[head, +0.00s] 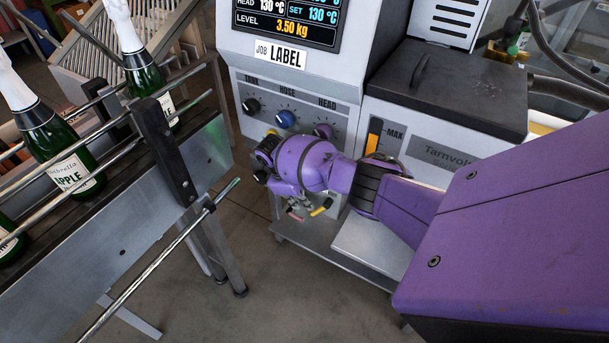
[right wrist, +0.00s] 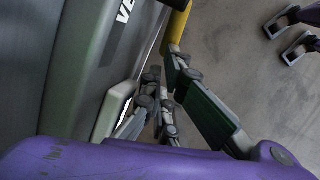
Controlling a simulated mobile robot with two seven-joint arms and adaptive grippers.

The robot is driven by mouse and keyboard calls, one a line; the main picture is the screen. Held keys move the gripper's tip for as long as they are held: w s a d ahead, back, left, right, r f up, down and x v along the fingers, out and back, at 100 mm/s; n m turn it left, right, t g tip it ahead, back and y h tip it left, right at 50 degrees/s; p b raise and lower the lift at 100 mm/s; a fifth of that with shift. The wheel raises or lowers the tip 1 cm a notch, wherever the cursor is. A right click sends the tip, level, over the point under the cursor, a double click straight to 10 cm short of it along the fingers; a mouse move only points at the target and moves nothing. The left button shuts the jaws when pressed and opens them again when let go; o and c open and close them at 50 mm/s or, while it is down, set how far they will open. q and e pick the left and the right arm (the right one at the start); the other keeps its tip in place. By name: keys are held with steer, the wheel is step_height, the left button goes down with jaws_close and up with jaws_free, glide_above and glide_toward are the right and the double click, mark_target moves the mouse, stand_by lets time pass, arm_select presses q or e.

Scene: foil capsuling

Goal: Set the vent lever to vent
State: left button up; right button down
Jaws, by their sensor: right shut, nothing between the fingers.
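The vent lever shows as a yellow bar (right wrist: 177,26) at the top of the right wrist view, beside a panel with the cut-off letters "VE" (right wrist: 124,11). In the head view a small yellow piece (head: 321,208), probably the same lever, shows low on the machine's front, just right of my right fingertips. My right gripper (head: 300,207) points down in front of the machine, shut and empty. Its fingertips (right wrist: 165,72) are close to the lever; I cannot tell whether they touch. The lever's pivot and its setting marks are hidden or out of frame. My left gripper is not identifiable.
The control panel (head: 290,112) with knobs and the tank box (head: 450,90) stand behind my right arm. A conveyor (head: 130,250) with metal rails and green bottles (head: 65,150) is at left. The floor (head: 290,295) in front is clear.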

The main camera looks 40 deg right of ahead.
arm_select(q)
steer(key=shift+s+a+f, duration=0.15)
steer(key=shift+s+f, duration=0.4)
steer(key=shift+s, duration=0.2)
arm_select(e)
steer(key=f, duration=0.1)
steer(key=s, duration=0.1)
steer(key=f, duration=0.1)
steer(key=shift+s+d+f, duration=0.25)
steer(key=shift+d+f, duration=0.05)
steer(key=shift+f, duration=0.05)
steer(key=shift+s+f, duration=0.1)
steer(key=shift+f, duration=0.1)
arm_select(q)
steer(key=shift+w+r, duration=0.1)
steer(key=shift+w, duration=0.2)
